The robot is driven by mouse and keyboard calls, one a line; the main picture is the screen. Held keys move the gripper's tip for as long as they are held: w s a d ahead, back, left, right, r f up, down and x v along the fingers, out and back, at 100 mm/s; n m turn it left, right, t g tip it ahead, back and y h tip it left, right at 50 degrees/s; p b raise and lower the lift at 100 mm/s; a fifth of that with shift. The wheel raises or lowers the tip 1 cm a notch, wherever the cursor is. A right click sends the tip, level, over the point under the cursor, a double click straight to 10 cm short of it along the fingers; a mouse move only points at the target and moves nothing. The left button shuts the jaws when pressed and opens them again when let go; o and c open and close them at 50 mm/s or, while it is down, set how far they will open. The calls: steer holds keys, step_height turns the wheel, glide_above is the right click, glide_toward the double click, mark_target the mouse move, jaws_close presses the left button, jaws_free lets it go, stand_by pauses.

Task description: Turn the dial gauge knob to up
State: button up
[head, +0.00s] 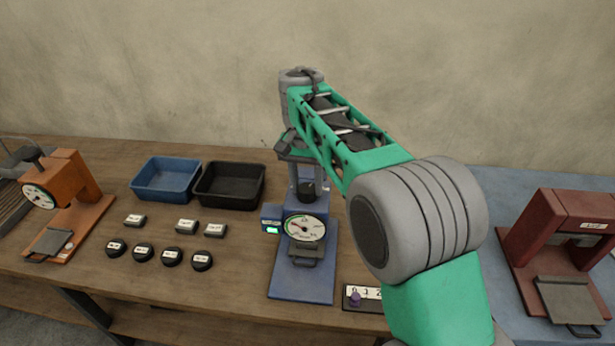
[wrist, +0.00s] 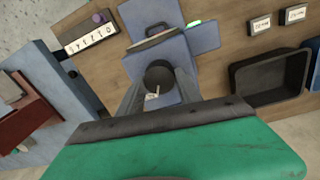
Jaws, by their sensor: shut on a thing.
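The blue gauge stand (head: 290,285) stands on the bench, with a round white dial gauge (head: 304,227) facing my head camera. The dark knob (head: 307,188) sits on top of the stand, above the dial. In the wrist view the knob (wrist: 159,76) is round and black, with a small white mark at its lower left edge. My gripper (wrist: 158,90) has one finger on each side of the knob and is shut on it. In the head view my arm hides part of my gripper and the stand's top.
A number strip with a purple slider (head: 355,298) lies right of the stand. A small green-lit display (head: 272,230) is at its left. Black (head: 230,186) and blue (head: 165,179) bins, small weights and an orange press (head: 75,195) are left. A red press (head: 560,240) is right.

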steer(key=n+p, duration=0.3)
steer(key=n, duration=0.1)
steer(key=shift+s+r+n, duration=0.1)
steer(key=shift+r+n, duration=0.05)
steer(key=shift+n, duration=0.15)
steer(key=n+p, duration=0.2)
steer(key=n, duration=0.1)
steer(key=shift+n, duration=0.3)
steer(key=n+p, duration=0.1)
steer(key=n, duration=0.3)
steer(key=shift+n+t, duration=0.3)
steer(key=shift+s+n+p, duration=0.1)
steer(key=shift+n+p, duration=0.25)
steer(key=shift+n, duration=1.85)
steer(key=shift+f, duration=0.2)
steer(key=o, duration=1.4)
steer(key=shift+c, duration=0.2)
